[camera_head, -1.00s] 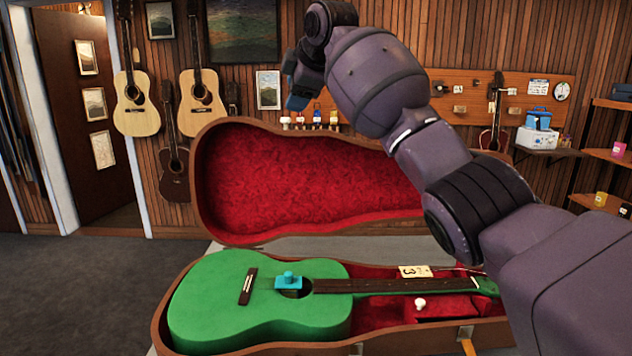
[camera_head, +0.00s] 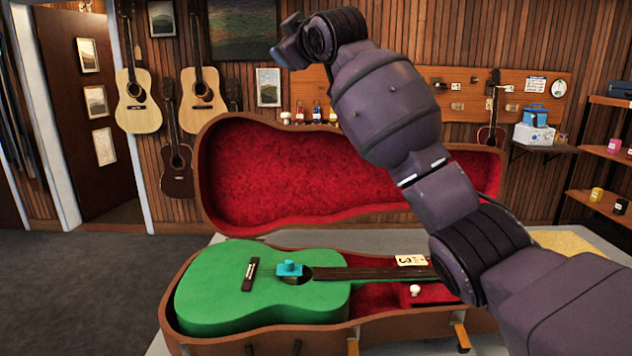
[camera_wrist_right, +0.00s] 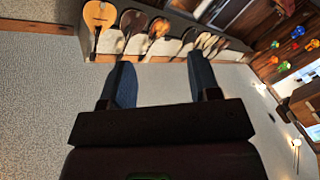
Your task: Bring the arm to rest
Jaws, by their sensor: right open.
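My right arm (camera_head: 390,105) rises from the lower right of the head view and bends at the top, above the open case. My right gripper shows in the wrist view (camera_wrist_right: 158,85) with its two blue fingers apart and nothing between them. In the head view its end is at the upper middle, in front of the wall. My left gripper is in neither view. A green guitar (camera_head: 215,298) lies in the open case (camera_head: 250,343), with a cyan block (camera_head: 289,268) by its sound hole and a tag (camera_head: 411,260) near its neck.
The case's red-lined lid (camera_head: 300,175) stands open behind the guitar. Guitars (camera_head: 136,110) hang on the wall at the left. Shelves (camera_head: 608,155) and a blue-and-white box (camera_head: 535,125) are at the right. The floor (camera_head: 90,285) at the left is clear.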

